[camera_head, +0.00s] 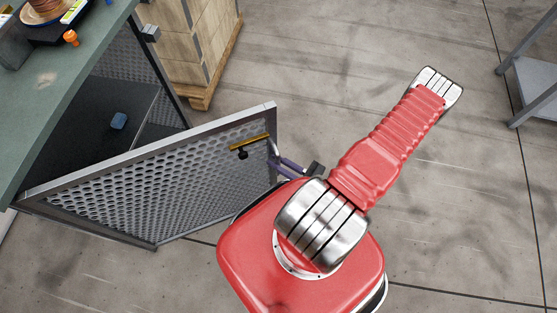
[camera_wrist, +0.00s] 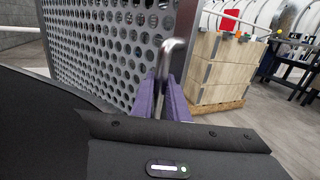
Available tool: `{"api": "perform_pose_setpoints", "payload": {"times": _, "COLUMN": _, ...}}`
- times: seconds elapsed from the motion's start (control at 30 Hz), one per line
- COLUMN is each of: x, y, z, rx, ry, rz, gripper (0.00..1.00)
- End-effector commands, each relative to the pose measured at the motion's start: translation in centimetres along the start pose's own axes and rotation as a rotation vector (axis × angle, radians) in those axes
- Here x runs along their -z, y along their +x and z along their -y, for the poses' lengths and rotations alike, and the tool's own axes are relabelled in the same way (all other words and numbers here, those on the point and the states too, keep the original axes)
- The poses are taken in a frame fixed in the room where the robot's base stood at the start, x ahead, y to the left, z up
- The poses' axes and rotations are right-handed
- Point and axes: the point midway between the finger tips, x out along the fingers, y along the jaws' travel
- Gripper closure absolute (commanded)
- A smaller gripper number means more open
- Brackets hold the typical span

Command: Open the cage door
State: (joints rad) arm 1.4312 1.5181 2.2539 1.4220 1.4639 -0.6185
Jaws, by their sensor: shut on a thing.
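The cage door (camera_head: 150,186) is a grey framed panel of perforated metal, swung open from the cage under the green bench. It stands out over the floor, and its perforated face fills the left of the wrist view (camera_wrist: 95,40). A bent metal handle (camera_wrist: 172,62) is on the door's free edge. My gripper (camera_wrist: 165,98) has purple fingers, shut on the handle. In the head view my gripper (camera_head: 290,167) is at the door's right edge, partly hidden by my red arm. A brass-coloured latch bar (camera_head: 249,141) with a black knob is on the door near that edge.
The cage interior (camera_head: 90,125) is open and holds a small blue block (camera_head: 118,121). The green bench top (camera_head: 60,75) overhangs it. Stacked wooden crates (camera_head: 198,45) stand behind. A grey metal shelf (camera_head: 535,75) is at the far right. The floor between is clear.

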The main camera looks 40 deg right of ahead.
Motion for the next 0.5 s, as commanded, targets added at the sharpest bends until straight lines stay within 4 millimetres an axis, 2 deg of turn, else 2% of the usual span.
{"api": "perform_pose_setpoints", "payload": {"times": 0.27, "x": 0.04, "y": 0.19, "z": -0.08, "rx": -0.010, "ry": -0.004, "rz": -0.001, "gripper": 1.00}}
{"api": "perform_pose_setpoints", "payload": {"times": 0.3, "x": 0.04, "y": 0.20, "z": -0.09, "rx": -0.010, "ry": -0.004, "rz": -0.001, "gripper": 0.84}}
{"api": "perform_pose_setpoints", "payload": {"times": 0.5, "x": 0.03, "y": 0.24, "z": -0.14, "rx": -0.012, "ry": -0.003, "rz": -0.001, "gripper": 0.70}}
